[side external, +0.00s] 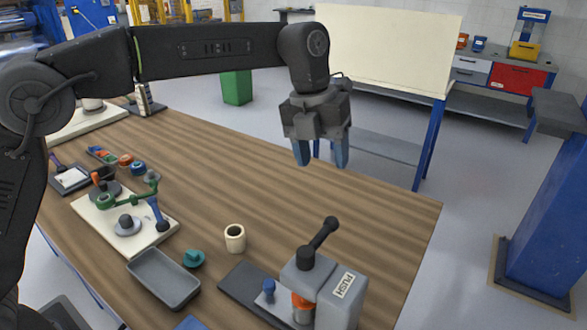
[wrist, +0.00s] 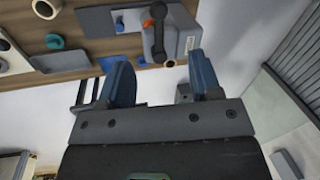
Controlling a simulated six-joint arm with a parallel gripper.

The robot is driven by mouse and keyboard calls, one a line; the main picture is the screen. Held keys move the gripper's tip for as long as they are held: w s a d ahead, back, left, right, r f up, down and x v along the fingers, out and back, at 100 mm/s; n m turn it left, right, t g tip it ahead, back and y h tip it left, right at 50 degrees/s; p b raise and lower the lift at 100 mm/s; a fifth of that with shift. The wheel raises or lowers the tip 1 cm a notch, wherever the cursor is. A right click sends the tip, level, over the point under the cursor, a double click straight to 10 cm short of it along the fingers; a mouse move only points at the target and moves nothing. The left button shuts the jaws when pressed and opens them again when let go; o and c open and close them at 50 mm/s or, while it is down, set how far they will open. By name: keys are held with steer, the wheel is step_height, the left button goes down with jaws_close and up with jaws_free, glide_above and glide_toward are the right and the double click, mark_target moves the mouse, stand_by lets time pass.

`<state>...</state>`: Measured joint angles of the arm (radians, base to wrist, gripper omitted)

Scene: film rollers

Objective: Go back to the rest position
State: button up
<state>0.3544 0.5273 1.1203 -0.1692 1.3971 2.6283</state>
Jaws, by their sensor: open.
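My gripper (side external: 321,152) hangs from my arm above the far right part of the wooden table (side external: 365,215), fingers pointing down. Its two blue fingers are apart with nothing between them. In the wrist view my gripper (wrist: 160,85) is also open and empty, with the table edge and a grey press beyond the fingers. The grey press (side external: 340,297) with a black lever and a "PUSH" label stands at the near right of the table, below and apart from my gripper. It also shows in the wrist view (wrist: 178,32).
A cream ring (side external: 235,243), a teal part (side external: 194,259) and a grey tray (side external: 160,280) lie left of the press. A white board (side external: 88,212) with green and blue parts is farther left. The table's far right area is clear. A blue post (side external: 545,220) stands off to the right.

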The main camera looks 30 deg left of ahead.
steer(key=s+a+r+n+t, duration=0.1)
steer(key=s+a+r+n, duration=0.1)
steer(key=s+a+n, duration=0.5)
steer(key=s+a+r+n+t, duration=0.25)
steer(key=s+a+n, duration=0.2)
steer(key=n, duration=0.45)
steer(key=s+a+f+n+t+y, duration=0.1)
steer(key=s+a+f+n, duration=0.3)
steer(key=s+n, duration=0.3)
steer(key=s+a+f+n+y, duration=0.1)
steer(key=s+a+f+n, duration=0.2)
steer(key=n, duration=0.8)
steer(key=s+a, duration=0.2)
steer(key=s, duration=0.2)
steer(key=shift+s+f+t, duration=0.35)
steer(key=shift+f, duration=0.05)
